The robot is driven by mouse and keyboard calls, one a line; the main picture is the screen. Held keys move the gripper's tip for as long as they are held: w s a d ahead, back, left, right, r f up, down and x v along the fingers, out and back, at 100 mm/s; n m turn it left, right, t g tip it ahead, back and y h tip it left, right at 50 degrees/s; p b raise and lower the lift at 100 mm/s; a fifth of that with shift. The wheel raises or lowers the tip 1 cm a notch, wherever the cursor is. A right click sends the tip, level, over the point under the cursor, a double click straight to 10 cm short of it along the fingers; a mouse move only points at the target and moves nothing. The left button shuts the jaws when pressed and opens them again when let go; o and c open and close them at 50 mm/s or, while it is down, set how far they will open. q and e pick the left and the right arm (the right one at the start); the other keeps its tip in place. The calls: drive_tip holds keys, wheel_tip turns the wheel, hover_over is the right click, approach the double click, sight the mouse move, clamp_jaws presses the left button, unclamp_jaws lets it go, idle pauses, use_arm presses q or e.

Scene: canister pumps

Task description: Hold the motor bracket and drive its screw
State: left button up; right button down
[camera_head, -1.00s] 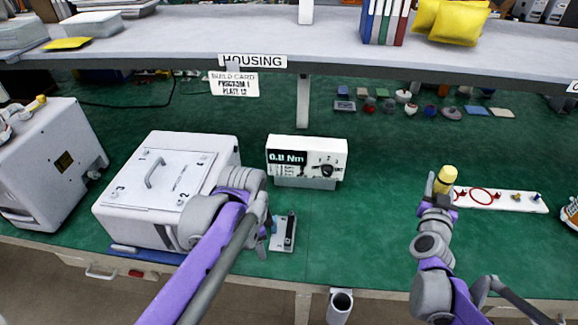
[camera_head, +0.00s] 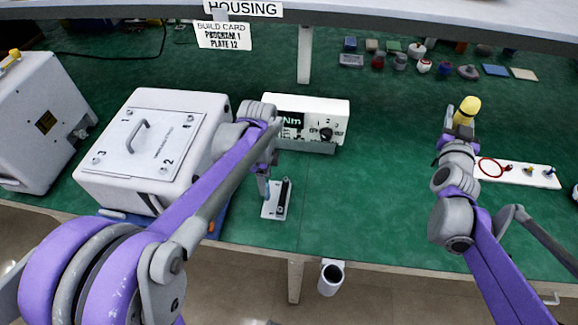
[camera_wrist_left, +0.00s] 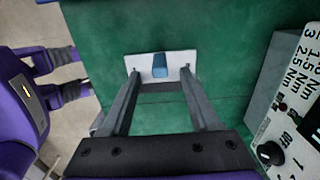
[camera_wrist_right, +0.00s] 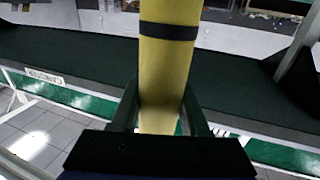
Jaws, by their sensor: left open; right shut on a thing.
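What looks like the motor bracket is a pale plate (camera_head: 270,211) with a blue block and a dark upright part, on the green bench near its front edge. In the left wrist view the blue block (camera_wrist_left: 160,65) stands on the white plate, between my open fingertips in the picture. My left gripper (camera_wrist_left: 160,76) is open and empty; whether it touches the block I cannot tell. My right gripper (camera_wrist_right: 160,112) is shut on a yellow cylindrical tool (camera_wrist_right: 167,65) with a dark band, also in the head view (camera_head: 467,109). I cannot make out the screw.
A white torque box (camera_head: 325,115) with a dial stands behind the bracket. A white lidded housing (camera_head: 110,170) is left of it. A white strip (camera_head: 520,174) with a red ring and small parts lies at right. The bench (camera_head: 380,190) between is clear.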

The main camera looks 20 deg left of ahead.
sight(276, 194)
use_arm(q)
drive_tip(key=shift+f, duration=1.7)
clamp_jaws()
unclamp_jaws()
